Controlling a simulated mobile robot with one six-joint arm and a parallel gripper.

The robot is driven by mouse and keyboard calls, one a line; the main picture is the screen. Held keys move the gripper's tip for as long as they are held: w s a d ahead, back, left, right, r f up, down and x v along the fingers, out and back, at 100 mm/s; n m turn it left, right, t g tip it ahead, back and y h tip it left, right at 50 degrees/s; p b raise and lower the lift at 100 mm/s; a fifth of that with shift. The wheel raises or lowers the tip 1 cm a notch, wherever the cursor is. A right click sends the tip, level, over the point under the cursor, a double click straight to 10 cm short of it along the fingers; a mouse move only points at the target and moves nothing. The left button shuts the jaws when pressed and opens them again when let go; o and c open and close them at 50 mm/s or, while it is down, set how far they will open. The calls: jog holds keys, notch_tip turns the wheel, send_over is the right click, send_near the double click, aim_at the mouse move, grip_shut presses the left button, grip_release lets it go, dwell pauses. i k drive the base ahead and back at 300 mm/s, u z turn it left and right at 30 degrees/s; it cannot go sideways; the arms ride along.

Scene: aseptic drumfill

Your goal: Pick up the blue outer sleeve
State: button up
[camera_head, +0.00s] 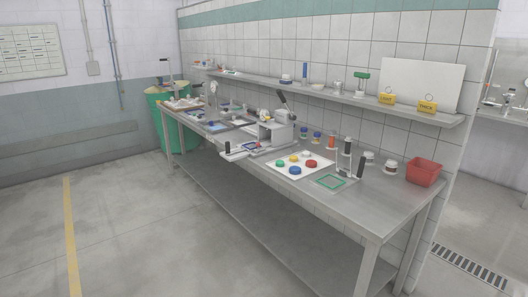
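I cannot tell for sure which thing is the blue outer sleeve; several blue things are small at this distance. A thin blue upright thing (305,71) stands on the wall shelf. A blue round piece (295,170) lies on a white board on the bench, among green, yellow and red ones. Two small jars with blue parts stand at the back of the bench, one here (304,132) and one to its right (317,137). Flat blue things (216,127) lie farther along the bench. My gripper is not in view.
A long steel bench (350,202) with a lower shelf runs along the tiled wall. A grey device (275,130) stands mid-bench, a red bin (424,171) at the near end, a green drum (158,118) at the far end. The floor left of the bench is clear.

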aim_at(212, 128)
jog(key=u, duration=0.3)
jog(key=i, duration=1.85)
jog(key=u, duration=0.6)
jog(key=i, duration=0.8)
jog(key=u, duration=0.7)
jog(key=i, duration=1.3)
jog(key=u, duration=0.35)
